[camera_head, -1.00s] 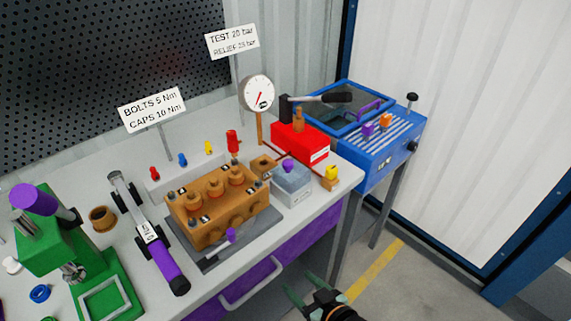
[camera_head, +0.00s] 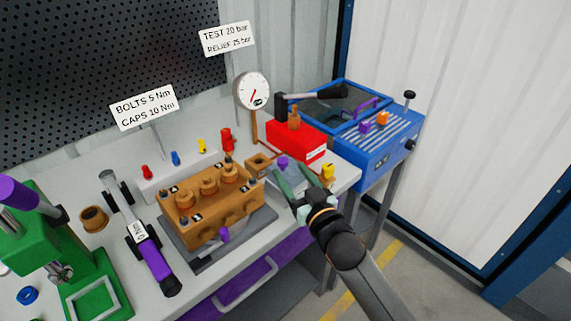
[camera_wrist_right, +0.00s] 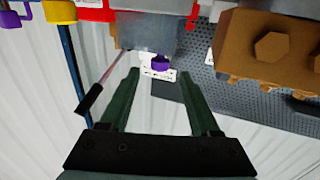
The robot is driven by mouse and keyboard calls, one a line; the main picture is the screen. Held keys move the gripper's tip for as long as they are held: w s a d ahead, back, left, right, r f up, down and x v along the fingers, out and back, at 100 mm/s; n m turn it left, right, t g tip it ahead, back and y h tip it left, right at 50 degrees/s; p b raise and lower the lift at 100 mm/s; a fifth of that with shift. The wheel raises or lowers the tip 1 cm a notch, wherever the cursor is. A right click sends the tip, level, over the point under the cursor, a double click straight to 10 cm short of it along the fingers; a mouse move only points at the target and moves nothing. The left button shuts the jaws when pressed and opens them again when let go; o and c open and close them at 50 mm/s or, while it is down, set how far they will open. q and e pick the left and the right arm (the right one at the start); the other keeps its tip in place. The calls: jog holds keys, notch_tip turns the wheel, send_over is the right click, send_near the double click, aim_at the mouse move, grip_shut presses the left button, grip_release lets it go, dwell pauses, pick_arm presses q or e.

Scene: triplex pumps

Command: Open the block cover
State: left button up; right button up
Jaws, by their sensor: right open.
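The brown pump block (camera_head: 212,207) sits on a grey plate on the bench, with round caps on top and a purple knob (camera_head: 224,234) low at its front. To its right stands a small pale see-through box (camera_head: 284,180) with a purple knob (camera_head: 283,163) on top. I cannot tell which part is called the block cover. My right gripper (camera_head: 292,170) is open and empty, its fingers over the pale box and partly hiding it. In the right wrist view a purple knob (camera_wrist_right: 160,62) shows beyond the fingertips. My left gripper is out of view.
A red hand pump (camera_head: 297,140) and a gauge (camera_head: 252,91) stand behind the box. A yellow piece (camera_head: 328,171) is close right of my gripper. A blue cabinet (camera_head: 385,148) stands right. A torque wrench (camera_head: 148,245) and green press (camera_head: 80,270) are left.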

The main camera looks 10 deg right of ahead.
aim_at(285, 165)
jog(key=shift+x, duration=2.05)
grip_shut()
